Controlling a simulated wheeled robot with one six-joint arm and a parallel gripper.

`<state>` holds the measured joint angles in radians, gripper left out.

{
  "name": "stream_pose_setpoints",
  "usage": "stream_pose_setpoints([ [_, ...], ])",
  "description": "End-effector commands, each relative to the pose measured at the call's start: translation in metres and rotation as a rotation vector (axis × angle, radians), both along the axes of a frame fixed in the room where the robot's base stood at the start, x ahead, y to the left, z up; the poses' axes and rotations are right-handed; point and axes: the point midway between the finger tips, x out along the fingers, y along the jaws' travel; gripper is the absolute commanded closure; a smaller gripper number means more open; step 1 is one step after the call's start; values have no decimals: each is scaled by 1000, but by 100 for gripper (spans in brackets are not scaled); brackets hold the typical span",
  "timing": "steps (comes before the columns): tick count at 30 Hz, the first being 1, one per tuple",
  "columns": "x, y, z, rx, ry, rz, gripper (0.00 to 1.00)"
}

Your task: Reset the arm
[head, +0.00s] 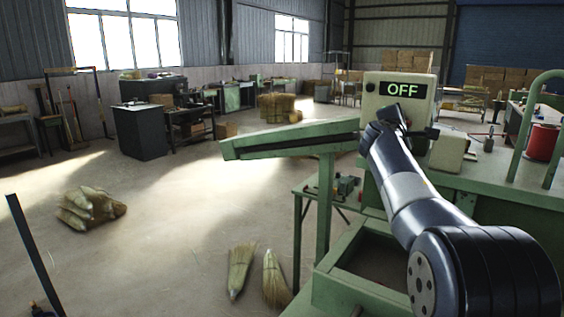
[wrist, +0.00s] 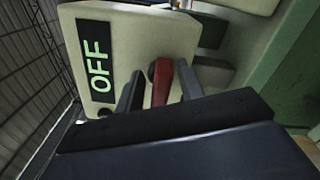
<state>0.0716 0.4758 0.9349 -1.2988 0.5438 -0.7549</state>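My arm reaches from the lower right to a cream control box (head: 398,95) on the green machine (head: 330,140). Its display reads OFF (head: 403,90), and it also shows in the wrist view (wrist: 98,58). In the wrist view, a red lever (wrist: 161,82) on the box stands between the two dark fingers of my gripper (wrist: 158,85). The fingers are apart, one on each side of the lever, with narrow gaps visible. The lever's lower end is hidden behind the gripper body. In the head view the lever is hidden by my wrist.
The green machine and its bench surround my arm on the right, with a red spool (head: 543,140) under a green hoop. Broom heads (head: 242,270) lie on the floor, with a bundle (head: 90,207) at left. The middle floor is clear.

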Motion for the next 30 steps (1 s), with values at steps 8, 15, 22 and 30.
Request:
stream_pose_setpoints([
  [8,0,1,3,-140,94,2,64],
  [15,0,1,1,-162,107,1,64],
  [22,0,1,0,-156,107,1,64],
  [30,-7,4,-18,-85,116,-3,64],
])
